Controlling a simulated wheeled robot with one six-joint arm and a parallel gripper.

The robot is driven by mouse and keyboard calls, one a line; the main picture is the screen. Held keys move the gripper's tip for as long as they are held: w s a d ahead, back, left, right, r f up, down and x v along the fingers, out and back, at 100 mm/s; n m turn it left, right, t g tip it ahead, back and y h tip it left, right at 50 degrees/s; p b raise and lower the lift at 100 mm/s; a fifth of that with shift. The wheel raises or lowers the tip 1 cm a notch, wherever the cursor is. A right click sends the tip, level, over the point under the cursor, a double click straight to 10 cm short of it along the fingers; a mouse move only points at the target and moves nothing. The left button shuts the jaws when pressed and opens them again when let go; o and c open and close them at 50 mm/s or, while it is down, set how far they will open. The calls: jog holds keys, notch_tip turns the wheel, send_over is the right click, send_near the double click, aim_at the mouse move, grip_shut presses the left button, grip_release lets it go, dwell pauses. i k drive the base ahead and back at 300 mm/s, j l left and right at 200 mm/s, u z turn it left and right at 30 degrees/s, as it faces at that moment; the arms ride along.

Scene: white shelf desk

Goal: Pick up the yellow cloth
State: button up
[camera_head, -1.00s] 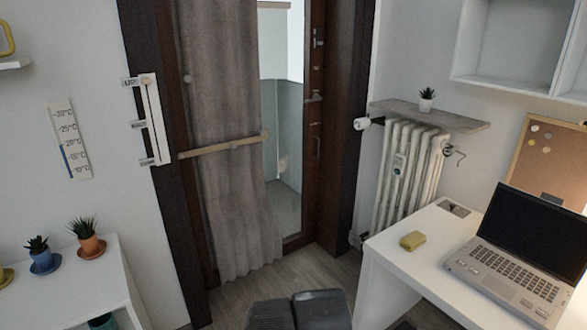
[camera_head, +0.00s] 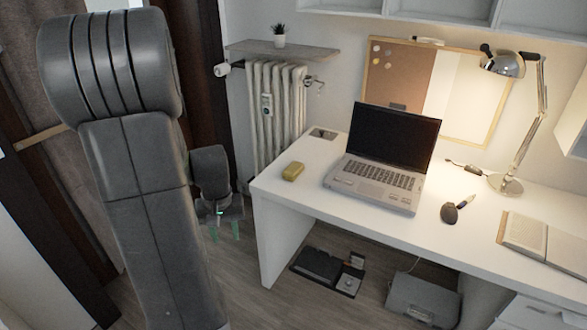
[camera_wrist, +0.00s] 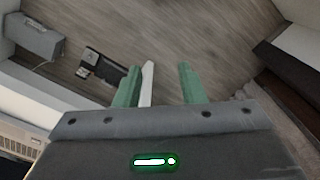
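The yellow cloth (camera_head: 293,171) is a small folded block on the white desk (camera_head: 300,194), near its left end and left of the laptop. My gripper (camera_head: 224,232) hangs to the left of the desk, pointing down, apart from the cloth and lower than the desk top. In the wrist view the two green fingers of my gripper (camera_wrist: 158,84) stand apart with nothing held between them, over the wooden floor. The cloth is not seen in the wrist view.
A laptop (camera_head: 390,155) stands right of the cloth, with a dark mouse-like object (camera_head: 451,212) and a lamp (camera_head: 510,120) further right. A radiator (camera_head: 275,110) with a shelf (camera_head: 283,49) is behind. Boxes (camera_head: 422,300) lie on the floor under the desk.

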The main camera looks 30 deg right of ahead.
aim_at(291, 174)
jog(key=i+z, duration=0.25)
jog(key=z, duration=0.15)
jog(key=i+z, duration=0.25)
jog(key=z, duration=0.15)
jog(key=i+z, duration=0.4)
jog(key=i+j+z, duration=0.15)
jog(key=i+j, duration=0.6)
